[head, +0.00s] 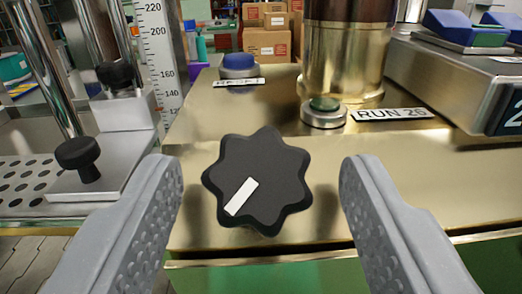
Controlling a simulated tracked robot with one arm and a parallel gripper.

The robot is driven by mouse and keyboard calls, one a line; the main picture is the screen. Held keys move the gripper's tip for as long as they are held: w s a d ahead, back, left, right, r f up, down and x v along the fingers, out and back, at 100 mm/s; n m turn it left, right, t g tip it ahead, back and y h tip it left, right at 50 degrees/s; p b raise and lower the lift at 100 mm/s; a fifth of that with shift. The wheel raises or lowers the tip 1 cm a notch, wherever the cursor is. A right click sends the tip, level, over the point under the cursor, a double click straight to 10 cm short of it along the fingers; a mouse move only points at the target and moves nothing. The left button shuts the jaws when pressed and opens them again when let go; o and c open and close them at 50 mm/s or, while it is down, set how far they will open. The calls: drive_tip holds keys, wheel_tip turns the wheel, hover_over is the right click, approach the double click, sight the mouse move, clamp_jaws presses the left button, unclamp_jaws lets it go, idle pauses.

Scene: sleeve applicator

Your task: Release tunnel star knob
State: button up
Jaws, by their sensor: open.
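The black star knob (268,172) with a white bar mark is in the middle of the head view, in front of the brass-coloured cabinet. The white mark slants from lower left to upper right. My gripper (260,178) is open, with one grey textured finger on each side of the knob. There is a visible gap between each finger and the knob, and neither appears to touch it. How far the fingertips are from the knob in depth is hard to tell.
Smaller black knobs (77,155) and a scale (160,60) stand left. A metal box (450,85) is right.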

drive_tip(key=shift+w, duration=0.25)
drive_tip(key=c, duration=1)
drive_tip(key=shift+o, duration=0.2)
